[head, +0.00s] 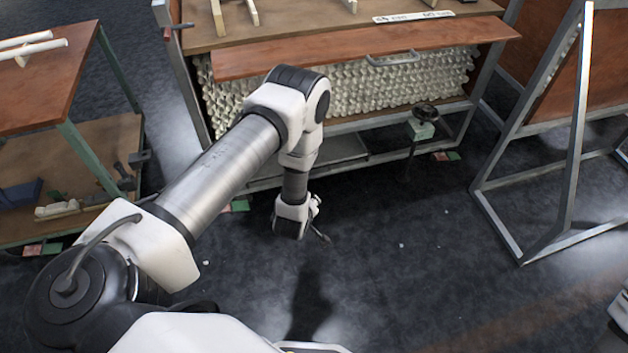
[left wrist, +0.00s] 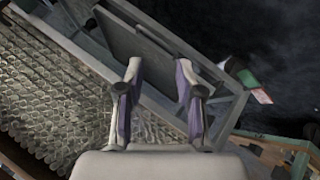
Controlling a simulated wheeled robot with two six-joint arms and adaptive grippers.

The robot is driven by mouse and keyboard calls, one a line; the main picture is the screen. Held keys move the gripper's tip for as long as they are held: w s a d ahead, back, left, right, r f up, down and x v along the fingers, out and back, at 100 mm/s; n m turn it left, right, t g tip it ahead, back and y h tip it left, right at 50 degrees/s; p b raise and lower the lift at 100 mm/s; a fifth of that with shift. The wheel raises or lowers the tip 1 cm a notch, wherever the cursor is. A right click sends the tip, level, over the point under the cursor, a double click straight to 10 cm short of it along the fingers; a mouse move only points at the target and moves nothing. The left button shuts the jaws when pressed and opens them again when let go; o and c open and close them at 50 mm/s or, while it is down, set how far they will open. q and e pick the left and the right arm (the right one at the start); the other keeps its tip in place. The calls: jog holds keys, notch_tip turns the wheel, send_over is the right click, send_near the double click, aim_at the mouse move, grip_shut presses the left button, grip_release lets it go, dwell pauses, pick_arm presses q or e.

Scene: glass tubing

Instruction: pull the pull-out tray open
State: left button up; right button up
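The pull-out tray (head: 300,54) shows in the head view as a long red-brown board under the top of the bench. A grey bow handle (head: 392,58) is on it, right of its middle. My left gripper (head: 319,222) hangs low in front of the bench, below and left of the handle and apart from it. In the left wrist view its two fingers (left wrist: 159,78) stand apart with nothing between them. The handle cannot be made out there. My right gripper is not in view.
Stacked glass tubes (head: 420,85) fill the space under the tray; their ends also fill the left wrist view's left side (left wrist: 50,90). A valve wheel on a stand (head: 424,112) is at the bench's right front. A metal frame (head: 575,130) stands right, a brown table (head: 45,80) left.

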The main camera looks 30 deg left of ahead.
pick_arm(q)
jog(key=w+a+f+n+t+y+b, duration=0.1)
jog(key=w+a+f+n+b, duration=0.1)
jog(key=w+f+n+b, duration=0.3)
jog(key=w+a+f+t+y+b, duration=0.1)
jog(key=w+a+f+t+b, duration=0.2)
jog(key=f, duration=0.4)
jog(key=w+a+f+n+b, duration=0.1)
jog(key=w+a+n+b, duration=0.1)
jog(key=w+b, duration=0.2)
jog(key=w+a+f+n+t+y+b, duration=0.1)
jog(key=w+a+b, duration=0.1)
jog(key=w+b, duration=0.2)
jog(key=w+a+f+n+y+b, duration=0.1)
jog(key=w+a+f+n+b, duration=0.1)
jog(key=w+a+b, duration=0.1)
jog(key=shift+w+a+n+t+b, duration=0.1)
jog(key=shift+w+n+t+b, duration=0.2)
jog(key=shift+w+b, duration=0.6)
jog(key=shift+s, duration=0.15)
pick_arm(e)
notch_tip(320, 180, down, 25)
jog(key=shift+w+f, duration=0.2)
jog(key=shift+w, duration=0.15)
pick_arm(q)
jog(key=shift+c, duration=0.4)
grip_shut()
